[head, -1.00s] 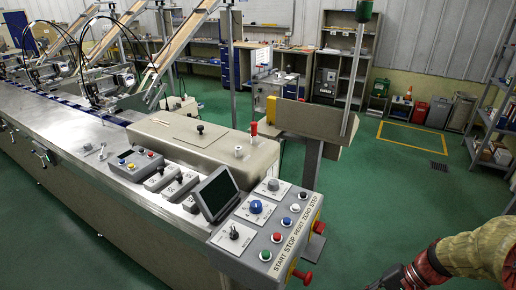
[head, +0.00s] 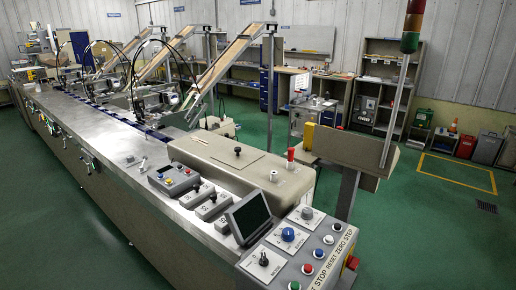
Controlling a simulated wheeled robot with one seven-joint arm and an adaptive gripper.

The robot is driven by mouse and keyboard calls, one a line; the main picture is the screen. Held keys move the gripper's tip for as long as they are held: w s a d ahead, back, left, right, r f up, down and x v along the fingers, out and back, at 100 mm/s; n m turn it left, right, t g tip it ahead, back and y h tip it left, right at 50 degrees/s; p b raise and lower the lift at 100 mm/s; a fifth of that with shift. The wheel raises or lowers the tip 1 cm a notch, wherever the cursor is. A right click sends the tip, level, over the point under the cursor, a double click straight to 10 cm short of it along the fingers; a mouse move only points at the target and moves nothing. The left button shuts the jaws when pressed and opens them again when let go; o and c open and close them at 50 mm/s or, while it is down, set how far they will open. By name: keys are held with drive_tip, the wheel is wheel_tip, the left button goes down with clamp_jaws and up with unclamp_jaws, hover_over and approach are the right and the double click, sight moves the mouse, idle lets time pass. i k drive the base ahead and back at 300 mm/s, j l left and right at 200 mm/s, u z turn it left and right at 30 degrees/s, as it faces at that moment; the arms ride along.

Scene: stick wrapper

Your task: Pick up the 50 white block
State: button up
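I cannot pick out a white block marked 50 for sure. Small pale grey blocks with dark tops (head: 212,206) lie on the steel top of the long machine (head: 105,118), between a button box (head: 174,179) and a tilted dark screen (head: 248,217). Their front faces carry markings too small to read. My gripper is not in view.
A control panel (head: 300,245) with knobs and coloured buttons forms the machine's near end. A beige cover (head: 240,168) stands behind the screen. A signal-light pole (head: 402,85) rises at right. Green floor (head: 420,235) is open at right, with bins (head: 485,147) beyond.

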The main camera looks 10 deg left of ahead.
sight(199, 192)
drive_tip(key=i+j, duration=0.1)
drive_tip(key=j, duration=0.75)
drive_tip(key=i+j+u, duration=0.1)
drive_tip(key=j, duration=0.3)
drive_tip(key=i+j, duration=0.15)
drive_tip(key=j, duration=0.3)
drive_tip(key=i+j, duration=0.1)
drive_tip(key=j, duration=0.3)
drive_tip(key=i+j+u, duration=0.1)
drive_tip(key=j, duration=0.3)
